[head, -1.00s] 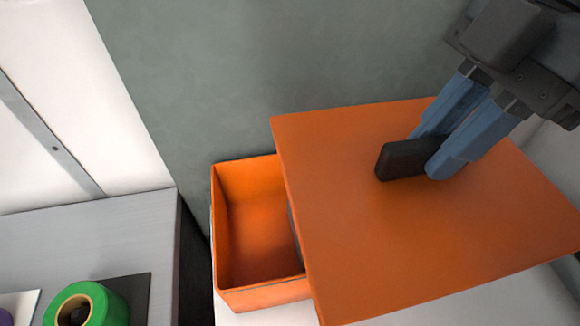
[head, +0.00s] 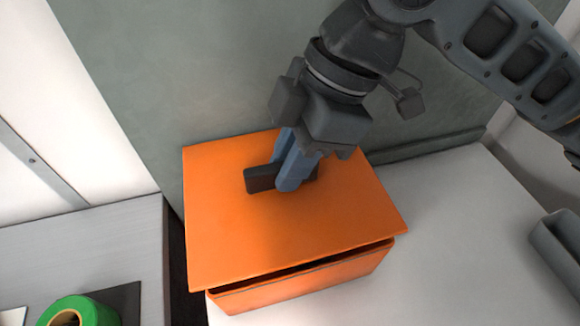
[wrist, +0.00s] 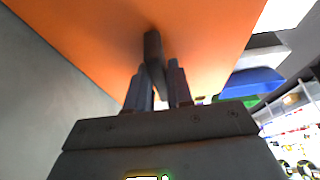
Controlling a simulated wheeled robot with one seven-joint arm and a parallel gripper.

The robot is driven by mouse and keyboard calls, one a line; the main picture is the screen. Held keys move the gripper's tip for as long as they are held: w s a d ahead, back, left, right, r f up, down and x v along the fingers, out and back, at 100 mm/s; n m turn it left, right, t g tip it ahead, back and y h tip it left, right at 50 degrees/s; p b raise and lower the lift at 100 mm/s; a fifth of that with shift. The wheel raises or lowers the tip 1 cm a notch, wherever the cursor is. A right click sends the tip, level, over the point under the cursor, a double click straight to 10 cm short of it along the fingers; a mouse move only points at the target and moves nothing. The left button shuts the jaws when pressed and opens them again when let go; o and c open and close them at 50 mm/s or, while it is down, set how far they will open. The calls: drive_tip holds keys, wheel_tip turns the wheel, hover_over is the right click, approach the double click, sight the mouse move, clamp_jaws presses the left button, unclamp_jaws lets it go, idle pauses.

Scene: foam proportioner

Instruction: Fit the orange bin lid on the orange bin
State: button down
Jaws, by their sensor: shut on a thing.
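The orange bin lid (head: 290,235) is a flat panel with a dark bar handle (head: 262,179) on top. My gripper (head: 285,178) is shut on that handle; in the wrist view the fingers (wrist: 160,88) also close on the handle, with the lid (wrist: 200,30) beyond. The orange bin (head: 305,285) stands on the white surface below the lid. Only its front wall shows; its inside is hidden. The lid lies over the bin, with a dark gap along the front edge. Whether the lid touches the bin at the back cannot be told.
A grey bench (head: 100,250) on the left holds a green roll (head: 85,312) on a dark pad. The white surface (head: 460,240) right of the bin is clear. A grey container (head: 560,250) stands at the right edge. A grey-green wall (head: 180,80) rises behind.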

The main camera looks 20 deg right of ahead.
drive_tip(key=shift+f, duration=1.05)
drive_tip(key=shift+f, duration=0.1)
drive_tip(key=shift+f+b, duration=0.35)
drive_tip(key=shift+b, duration=0.05)
drive_tip(key=shift+f, duration=0.2)
drive_tip(key=c, duration=1)
unclamp_jaws()
drive_tip(key=shift+r, duration=0.1)
drive_tip(key=shift+r+p, duration=0.45)
drive_tip(key=shift+r, duration=0.15)
drive_tip(key=v, duration=1.2)
